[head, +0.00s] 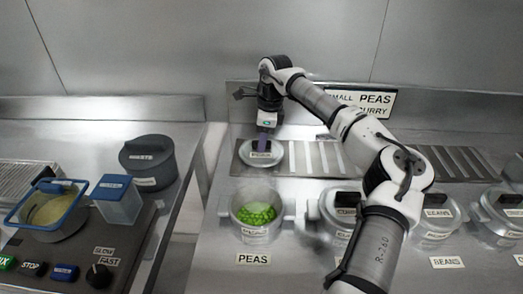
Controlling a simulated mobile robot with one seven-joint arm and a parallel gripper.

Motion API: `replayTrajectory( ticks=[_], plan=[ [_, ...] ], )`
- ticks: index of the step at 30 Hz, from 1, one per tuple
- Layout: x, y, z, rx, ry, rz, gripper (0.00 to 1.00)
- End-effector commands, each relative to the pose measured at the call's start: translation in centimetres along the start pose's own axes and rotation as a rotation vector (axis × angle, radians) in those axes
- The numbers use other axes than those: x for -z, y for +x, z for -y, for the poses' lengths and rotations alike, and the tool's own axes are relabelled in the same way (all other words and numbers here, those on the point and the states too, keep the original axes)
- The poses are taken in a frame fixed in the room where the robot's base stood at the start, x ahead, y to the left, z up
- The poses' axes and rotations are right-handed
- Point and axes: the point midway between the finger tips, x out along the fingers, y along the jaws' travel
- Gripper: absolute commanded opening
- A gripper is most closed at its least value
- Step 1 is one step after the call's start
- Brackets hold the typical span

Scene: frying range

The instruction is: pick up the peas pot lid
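The peas pot (240,226) stands uncovered behind the PEAS label (254,259), with bright green peas (257,214) inside. A round steel lid (247,162) with a dark, labelled handle lies behind it on the left end of a slatted metal rest (319,158). My arm reaches over from the right. My gripper (265,137) points down at the lid, right over its handle. The fingers overlap the handle in this view and are too small to tell whether they are apart or closed on it.
Several lidded pots, among them the beans pot (436,222), stand to the right. A gap separates this counter from the left one, which holds a dark pot (148,168), a blue-rimmed strainer (46,205), a clear blue-lidded container (118,205) and a control panel. A sign (362,101) stands at the back.

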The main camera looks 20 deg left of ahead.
Motion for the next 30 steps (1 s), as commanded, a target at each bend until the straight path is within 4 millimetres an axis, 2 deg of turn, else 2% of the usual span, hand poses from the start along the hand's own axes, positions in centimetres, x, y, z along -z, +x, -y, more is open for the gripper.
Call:
replayTrajectory(
  ticks=[2, 9, 23, 26, 30],
  plan=[
    [0.0, 0.0, 0.0, 0.000, 0.000, 0.000, 0.32],
    [0.0, 0.0, 0.0, 0.000, 0.000, 0.000, 0.00],
    [-0.1, -0.7, 0.0, 0.001, 0.000, -0.001, 0.00],
    [-0.3, -1.7, 0.1, 0.003, 0.000, -0.002, 0.00],
    [-0.7, -4.3, 0.1, 0.005, 0.001, -0.002, 0.00]
  ],
)
